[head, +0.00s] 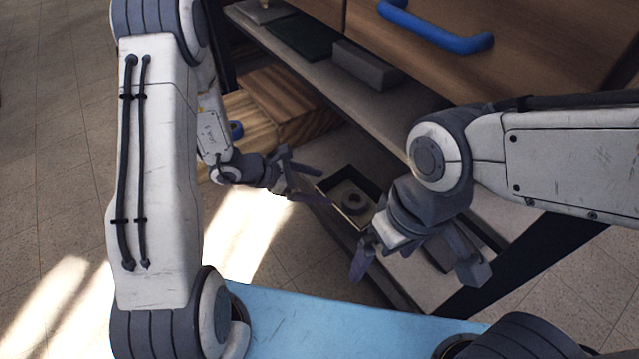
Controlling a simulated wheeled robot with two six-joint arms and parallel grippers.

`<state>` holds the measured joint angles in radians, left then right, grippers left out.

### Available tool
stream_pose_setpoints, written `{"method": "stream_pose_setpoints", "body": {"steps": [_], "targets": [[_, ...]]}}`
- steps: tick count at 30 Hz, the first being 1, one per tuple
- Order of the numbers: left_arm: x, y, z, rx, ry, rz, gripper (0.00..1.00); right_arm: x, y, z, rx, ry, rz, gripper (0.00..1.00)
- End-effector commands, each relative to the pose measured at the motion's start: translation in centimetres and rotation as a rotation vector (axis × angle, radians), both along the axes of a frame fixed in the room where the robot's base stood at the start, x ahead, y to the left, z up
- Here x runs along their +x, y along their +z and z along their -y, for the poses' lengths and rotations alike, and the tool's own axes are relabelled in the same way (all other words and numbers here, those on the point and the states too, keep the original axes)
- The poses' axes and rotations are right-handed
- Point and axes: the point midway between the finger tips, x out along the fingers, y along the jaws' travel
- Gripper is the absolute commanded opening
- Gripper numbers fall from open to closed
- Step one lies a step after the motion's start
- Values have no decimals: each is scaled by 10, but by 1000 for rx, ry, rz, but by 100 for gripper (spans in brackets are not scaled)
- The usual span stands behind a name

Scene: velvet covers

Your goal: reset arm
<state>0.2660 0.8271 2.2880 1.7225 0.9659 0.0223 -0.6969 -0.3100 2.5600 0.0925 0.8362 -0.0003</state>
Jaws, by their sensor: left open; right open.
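My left gripper (300,182) is open and empty, low in front of the shelf unit, left of a small open box. My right gripper (408,270) is open, with nothing seen between its fingers. It is nearer the camera and appears in front of the lower shelf, to the right of the small box. My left arm comes down along the left side, and my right arm comes in from the right edge. The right wrist hides part of the lower shelf.
A shelf unit has an upper shelf (318,72) holding a grey block (367,65) and a dark green flat item (300,37). Wooden boxes (290,105) stand at left. The open box (326,184) holds a dark ring (354,203). A blue handle (437,33) juts from the wooden front. Tiled floor at left is clear.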

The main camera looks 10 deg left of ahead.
Motion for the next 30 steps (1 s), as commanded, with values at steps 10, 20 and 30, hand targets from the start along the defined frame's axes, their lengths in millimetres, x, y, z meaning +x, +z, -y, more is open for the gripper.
{"method": "stream_pose_setpoints", "body": {"steps": [10, 20, 30], "targets": [[8, -17, 18, 0, -5, 0, 100, 0, -17, 0, 0, 0, 0, 100], [30, -56, 67, 2, -6, 1, 100, 0, -54, 0, 0, 0, 0, 100], [42, -83, 91, 0, 1, -1, 100, 0, -80, 0, 0, 0, 0, 100]]}}
